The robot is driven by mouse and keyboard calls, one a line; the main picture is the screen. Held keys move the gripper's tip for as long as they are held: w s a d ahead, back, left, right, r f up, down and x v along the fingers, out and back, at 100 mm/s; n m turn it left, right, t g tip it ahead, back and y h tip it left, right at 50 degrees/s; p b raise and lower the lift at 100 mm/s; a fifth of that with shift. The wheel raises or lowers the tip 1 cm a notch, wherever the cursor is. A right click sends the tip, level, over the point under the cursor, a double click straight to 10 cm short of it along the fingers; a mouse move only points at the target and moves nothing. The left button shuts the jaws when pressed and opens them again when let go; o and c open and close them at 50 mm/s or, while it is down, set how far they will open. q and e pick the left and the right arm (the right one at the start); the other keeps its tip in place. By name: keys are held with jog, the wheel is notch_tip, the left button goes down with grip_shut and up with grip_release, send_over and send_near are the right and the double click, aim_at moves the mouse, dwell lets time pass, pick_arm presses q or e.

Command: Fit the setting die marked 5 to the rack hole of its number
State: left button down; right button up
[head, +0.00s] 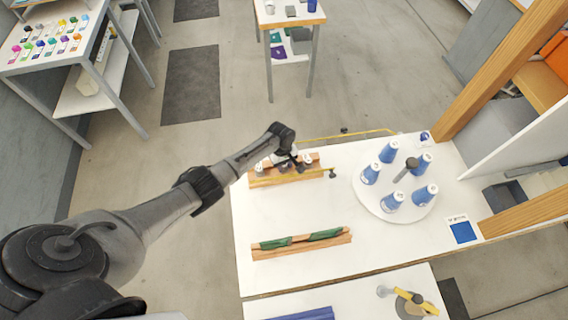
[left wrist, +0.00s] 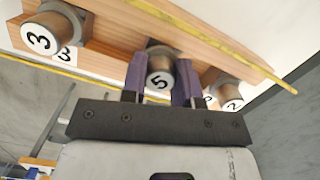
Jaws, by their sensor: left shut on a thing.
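The setting die marked 5 (left wrist: 160,78) is a metal cylinder with a white numbered end, in the middle of the left wrist view. My left gripper (left wrist: 162,90) is shut on it, with one purple-grey finger on each side. The die is at the wooden rack (left wrist: 110,38), between the die marked 3 (left wrist: 50,30) and the die marked 2 (left wrist: 228,92). Whether it is fully seated cannot be told, and the rack number behind it is hidden. In the head view my left gripper (head: 292,162) is over the rack (head: 284,179). My right gripper is not in view.
A round white turntable (head: 374,206) with several blue cones stands to the right. A wooden holder with green pieces (head: 301,245) lies nearer on the white table (head: 350,268). The table between them is clear.

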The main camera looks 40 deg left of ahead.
aim_at(285, 165)
pick_arm(q)
jog(key=c, duration=0.8)
grip_release()
jog(key=shift+r, duration=0.1)
jog(key=shift+r+p, duration=0.35)
jog(key=shift+p, duration=0.2)
jog(key=shift+r+p, duration=2.05)
jog(key=shift+p, duration=0.2)
